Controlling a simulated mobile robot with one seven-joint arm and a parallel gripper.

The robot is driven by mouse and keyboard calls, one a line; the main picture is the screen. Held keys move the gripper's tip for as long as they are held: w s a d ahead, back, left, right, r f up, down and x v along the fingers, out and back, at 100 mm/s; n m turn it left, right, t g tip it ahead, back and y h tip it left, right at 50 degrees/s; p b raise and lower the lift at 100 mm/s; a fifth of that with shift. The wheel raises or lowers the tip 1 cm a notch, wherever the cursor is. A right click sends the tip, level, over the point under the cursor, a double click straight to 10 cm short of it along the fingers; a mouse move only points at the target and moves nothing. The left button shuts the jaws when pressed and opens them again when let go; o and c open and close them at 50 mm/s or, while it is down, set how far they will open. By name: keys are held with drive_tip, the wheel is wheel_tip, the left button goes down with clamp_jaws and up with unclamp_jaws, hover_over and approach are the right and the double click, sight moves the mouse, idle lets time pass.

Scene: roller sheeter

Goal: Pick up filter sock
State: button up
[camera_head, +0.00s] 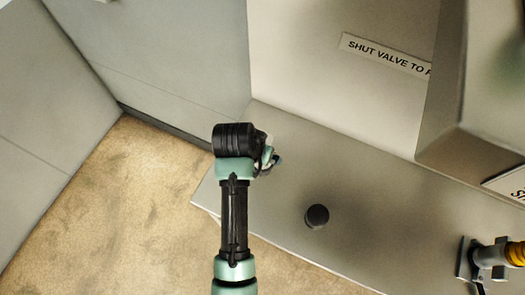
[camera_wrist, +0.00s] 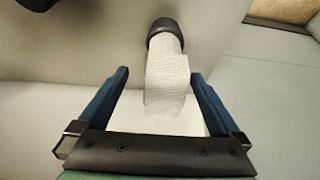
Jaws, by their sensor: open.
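The filter sock (camera_wrist: 165,80) is a white, mesh-textured sleeve with a black collar (camera_wrist: 163,28) at its upper end in the wrist view. My gripper (camera_wrist: 160,74) is open, its two blue fingers apart on either side of the sock in the picture. A gap shows between the sock and each finger. I cannot tell whether the sock is fully between the fingertips in depth. The lower end of the sock reaches toward the gripper's dark palm bar. In the head view my wrist mostly hides my gripper (camera_head: 275,160), and I cannot make out the sock there.
A grey ledge (camera_head: 370,225) carries a dark round knob (camera_head: 317,216). A label (camera_head: 385,55) reading "SHUT VALVE TO" is on the pale panel. A grey box (camera_head: 490,90) juts out at right. A yellow-handled fitting (camera_head: 495,257) sits lower right. Tan floor (camera_head: 110,220) is clear at left.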

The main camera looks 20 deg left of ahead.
drive_tip(key=p, duration=0.1)
hover_over(266, 171)
drive_tip(key=w+a, duration=0.2)
drive_tip(key=shift+f, duration=3.05)
clamp_jaws()
